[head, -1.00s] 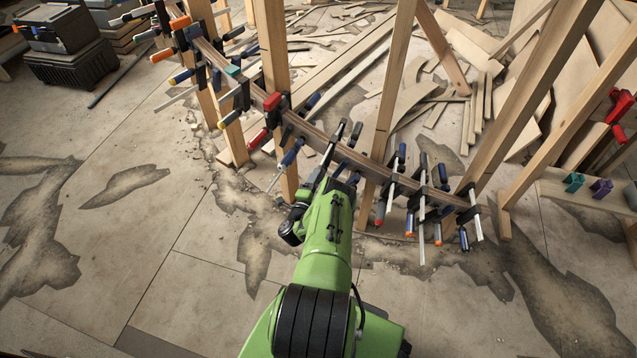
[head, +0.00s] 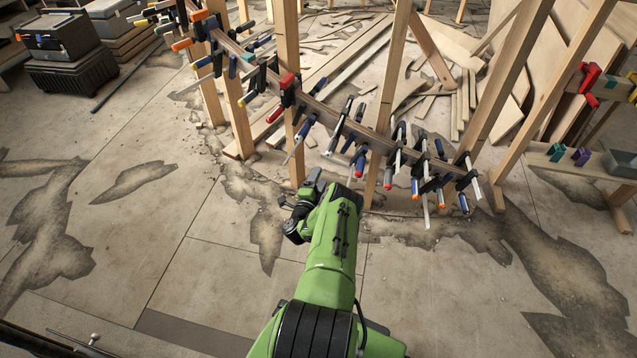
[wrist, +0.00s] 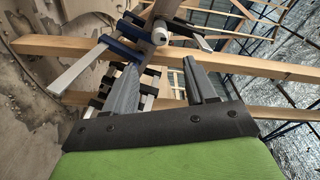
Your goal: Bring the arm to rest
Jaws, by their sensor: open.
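My gripper (head: 313,181) is at the end of my green arm, just short of the curved wooden stringer (head: 320,110) in the head view. In the wrist view its two grey fingers (wrist: 160,86) stand apart with nothing held between them. The stringer runs diagonally between wooden posts (head: 288,70) and carries many clamps along it. In the wrist view a clamp with a silver bar and blue-black body (wrist: 122,50) lies beyond the fingertips, apart from them as far as I can tell. The fingertips are too small to make out in the head view.
Wood offcuts (head: 350,60) litter the floor behind the stringer. A bench with clamps (head: 540,160) stands at the right. Black toolboxes (head: 72,75) stand at the upper left. The cracked floor (head: 130,235) left of my arm is mostly clear.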

